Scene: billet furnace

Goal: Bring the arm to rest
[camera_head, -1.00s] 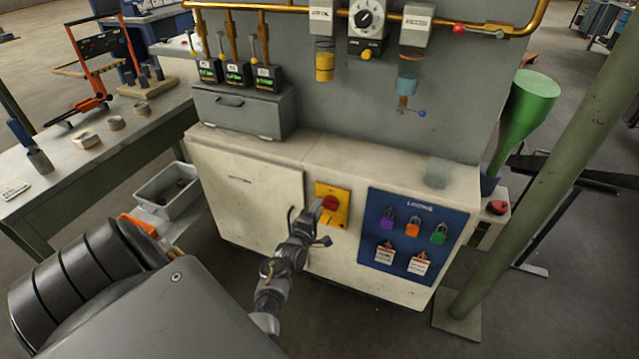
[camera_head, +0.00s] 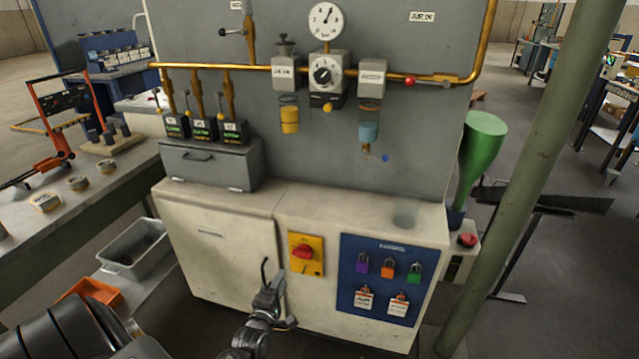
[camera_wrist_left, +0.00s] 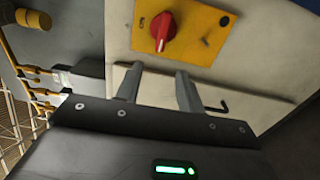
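My left gripper (camera_head: 274,287) is in front of the white cabinet (camera_head: 215,235), below and left of the red rotary switch (camera_head: 303,252) on its yellow plate. In the left wrist view, its two fingers (camera_wrist_left: 159,72) stand apart with nothing held between them. The red switch (camera_wrist_left: 163,30) shows there beyond the fingertips, clear of them. My right gripper is in neither current view.
A blue lockout board (camera_head: 390,280) with padlocks and tags is right of the switch. A green post (camera_head: 530,170) and green funnel (camera_head: 480,145) stand further right. A grey bin (camera_head: 135,250) and orange tray (camera_head: 92,292) are at left. A workbench (camera_head: 90,205) is beyond them.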

